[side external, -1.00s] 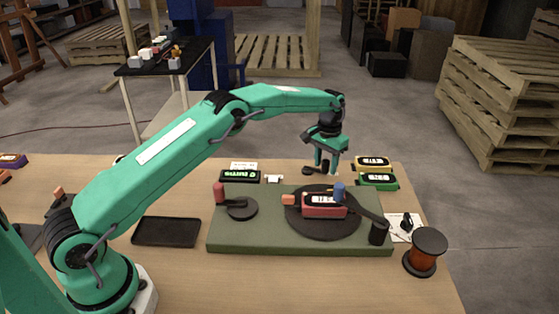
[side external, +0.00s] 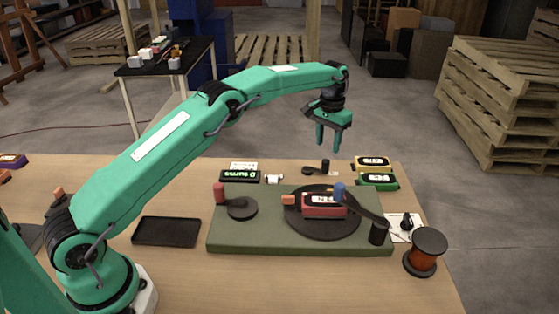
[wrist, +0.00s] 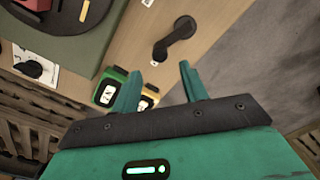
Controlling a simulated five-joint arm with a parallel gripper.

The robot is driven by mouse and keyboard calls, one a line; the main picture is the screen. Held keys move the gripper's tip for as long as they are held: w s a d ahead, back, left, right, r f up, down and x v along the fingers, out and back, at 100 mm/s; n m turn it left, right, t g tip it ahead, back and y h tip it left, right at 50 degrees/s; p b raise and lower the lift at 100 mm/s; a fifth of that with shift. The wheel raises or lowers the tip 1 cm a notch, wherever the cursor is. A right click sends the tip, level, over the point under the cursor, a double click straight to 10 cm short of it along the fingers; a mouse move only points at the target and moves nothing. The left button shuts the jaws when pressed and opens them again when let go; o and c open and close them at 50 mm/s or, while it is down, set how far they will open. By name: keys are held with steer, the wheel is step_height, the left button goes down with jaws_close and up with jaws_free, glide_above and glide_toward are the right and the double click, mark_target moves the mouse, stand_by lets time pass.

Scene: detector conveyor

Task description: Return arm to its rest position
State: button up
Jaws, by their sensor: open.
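My green arm reaches from the left over the table. My gripper (side external: 335,140) is raised above the far edge of the table, pointing down, with its two fingers apart and nothing between them. In the wrist view my gripper (wrist: 158,85) also shows spread, empty fingers. Below it a small black crank-like part (side external: 318,169) stands on the table, apart from the fingers; it also shows in the wrist view (wrist: 175,40).
A green board (side external: 270,245) holds a black turntable (side external: 320,232) with a red detector (side external: 322,206) on it. Yellow (side external: 373,163) and green (side external: 377,181) detectors lie at the right. A black tray (side external: 166,232) and a copper spool (side external: 424,252) stand nearby. Air above the table is clear.

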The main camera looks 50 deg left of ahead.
steer(key=shift+s+r, duration=0.1)
steer(key=shift+r, duration=0.3)
steer(key=s+r+t, duration=0.3)
steer(key=s+r, duration=1.5)
steer(key=r, duration=0.1)
steer(key=s+f+t, duration=0.1)
steer(key=s+f, duration=0.1)
steer(key=s, duration=1)
steer(key=s+f+t, duration=0.1)
steer(key=s+f, duration=0.2)
steer(key=s, duration=0.9)
steer(key=shift+s+f+m+t, duration=0.2)
steer(key=shift+s+m+t, duration=0.1)
steer(key=shift+s, duration=0.05)
